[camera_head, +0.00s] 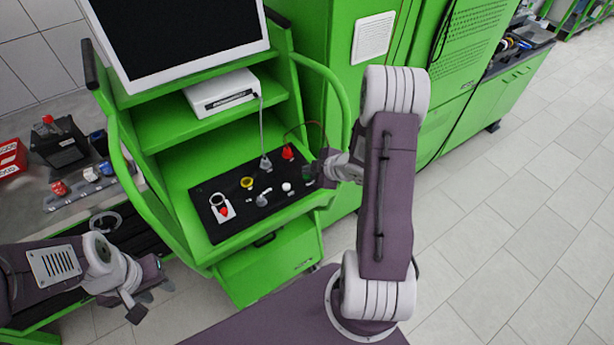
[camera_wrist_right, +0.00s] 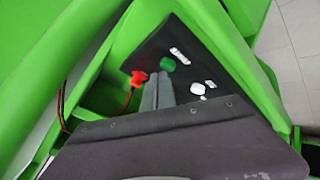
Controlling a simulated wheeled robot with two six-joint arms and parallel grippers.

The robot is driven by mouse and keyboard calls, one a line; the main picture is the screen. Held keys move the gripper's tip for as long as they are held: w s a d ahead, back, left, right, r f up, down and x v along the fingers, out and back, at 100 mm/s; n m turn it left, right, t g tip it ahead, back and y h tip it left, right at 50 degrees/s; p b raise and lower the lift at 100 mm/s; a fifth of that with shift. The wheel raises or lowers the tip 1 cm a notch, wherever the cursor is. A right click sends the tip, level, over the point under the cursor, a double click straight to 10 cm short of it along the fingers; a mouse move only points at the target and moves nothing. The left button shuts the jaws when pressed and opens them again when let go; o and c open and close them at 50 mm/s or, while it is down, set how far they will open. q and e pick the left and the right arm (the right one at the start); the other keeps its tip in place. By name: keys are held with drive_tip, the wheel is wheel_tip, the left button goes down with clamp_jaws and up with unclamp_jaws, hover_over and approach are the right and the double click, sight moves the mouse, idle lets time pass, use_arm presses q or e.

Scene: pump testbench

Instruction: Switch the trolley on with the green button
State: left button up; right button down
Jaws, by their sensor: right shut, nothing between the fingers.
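The green trolley (camera_head: 160,140) carries a black control panel (camera_head: 225,190) on its lower shelf. The green button (camera_head: 307,173) is at the panel's right end, partly behind my right gripper (camera_head: 318,168). In the right wrist view the green button (camera_wrist_right: 168,64) lies just beyond the tips of my right gripper (camera_wrist_right: 160,76), whose fingers are shut and empty. The tips look very close to the button; I cannot tell whether they touch. My left gripper (camera_head: 150,299) is open and empty, low at the left in front of the trolley.
A red knob (camera_head: 287,152), a yellow-ringed button (camera_head: 247,182) and a white knob (camera_head: 287,187) are also on the panel. A monitor (camera_head: 180,35) and white box (camera_head: 222,92) sit above. The trolley's curved side rail (camera_head: 338,85) rises beside my right arm. Open floor lies right.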

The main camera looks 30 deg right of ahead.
sight(309, 177)
drive_tip(key=shift+f+b, duration=0.35)
drive_tip(key=shift+f, duration=0.05)
idle(0.5)
drive_tip(key=shift+r+p, duration=0.8)
drive_tip(key=shift+r, duration=0.1)
wheel_tip(309, 177, up, 6)
drive_tip(key=p, duration=0.5)
drive_tip(key=shift+f, duration=0.1)
